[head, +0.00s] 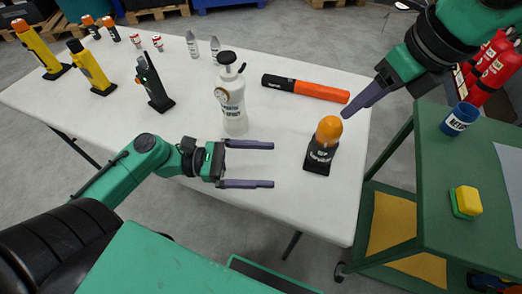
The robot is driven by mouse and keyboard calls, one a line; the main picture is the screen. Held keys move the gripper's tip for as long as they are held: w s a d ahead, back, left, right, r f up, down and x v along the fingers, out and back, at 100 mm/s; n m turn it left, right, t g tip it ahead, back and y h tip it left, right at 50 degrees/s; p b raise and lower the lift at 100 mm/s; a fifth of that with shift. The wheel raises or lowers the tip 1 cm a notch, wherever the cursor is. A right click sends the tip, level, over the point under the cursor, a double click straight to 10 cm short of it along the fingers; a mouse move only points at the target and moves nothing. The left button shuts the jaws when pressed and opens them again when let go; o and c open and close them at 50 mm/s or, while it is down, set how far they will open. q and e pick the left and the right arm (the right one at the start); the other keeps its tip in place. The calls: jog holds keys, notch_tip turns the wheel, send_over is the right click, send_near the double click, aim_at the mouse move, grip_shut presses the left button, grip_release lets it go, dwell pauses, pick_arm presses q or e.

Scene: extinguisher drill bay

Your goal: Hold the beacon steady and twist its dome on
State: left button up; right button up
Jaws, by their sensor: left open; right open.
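The beacon (319,161) stands upright near the right end of the white table, a black body with pale lettering. Its orange dome (329,130) sits on top; I cannot tell whether it is screwed down. My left gripper (272,165) is open and empty to the left of the beacon, its two fingers pointing right towards the body and apart from it. My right gripper (350,112) comes down from the upper right, with its fingertips just above and right of the dome. Its fingers overlap in this view, and no contact with the dome shows.
A white bottle (233,108) stands behind my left gripper. An orange and black tube (305,88) lies behind the beacon. Yellow and black devices (91,68) stand further left. A green cart (470,165) with a blue cup (459,119) and yellow block (467,200) stands at right.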

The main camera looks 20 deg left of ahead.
aim_at(324, 145)
pick_arm(q)
jog(key=w+n+t, duration=0.2)
jog(key=w+a+f+t+y, duration=0.1)
jog(key=shift+w+n, duration=0.2)
jog(key=shift+n, duration=0.2)
jog(key=x, duration=1.4)
jog(key=shift+w+d, duration=0.15)
jog(key=shift+d, duration=0.15)
jog(key=shift+f, duration=0.1)
jog(key=c, duration=1.3)
grip_shut()
pick_arm(e)
jog(key=shift+o, duration=0.6)
jog(key=o, duration=0.5)
jog(key=shift+o, duration=0.5)
jog(key=n, duration=0.2)
jog(key=shift+w+d+r+n+g+y, duration=0.25)
jog(key=shift+w+d+n+g+y, duration=0.05)
jog(key=shift+d+y, duration=0.1)
jog(key=x, duration=1.2)
jog(key=c, duration=1.4)
